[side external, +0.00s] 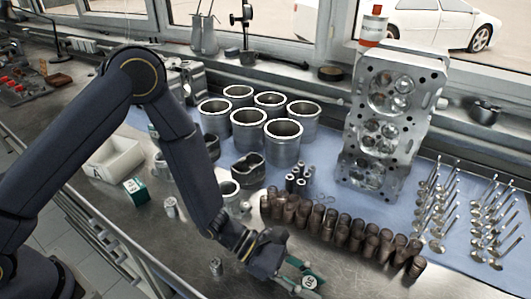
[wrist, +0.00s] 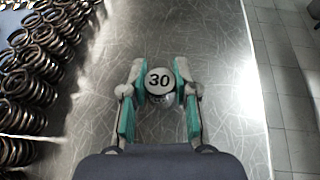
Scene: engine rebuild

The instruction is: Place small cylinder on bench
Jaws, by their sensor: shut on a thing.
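The small cylinder, with a white top marked 30, is between my fingers in the wrist view (wrist: 160,80). Its white top also shows in the side view (side external: 309,282), near the bottom edge. My gripper (wrist: 159,98) has teal finger pads and is shut on the cylinder from both sides. In the side view my gripper (side external: 303,276) is low over the bare metal bench (side external: 350,278), near its front. The cylinder's lower part is hidden, so I cannot tell whether it touches the bench.
Rows of brown coil springs (side external: 340,230) stand just behind my gripper and at the left in the wrist view (wrist: 30,85). Another small metal cylinder (side external: 216,266) stands left of my gripper. The bench's front edge (wrist: 255,80) drops to a tiled floor (wrist: 293,70).

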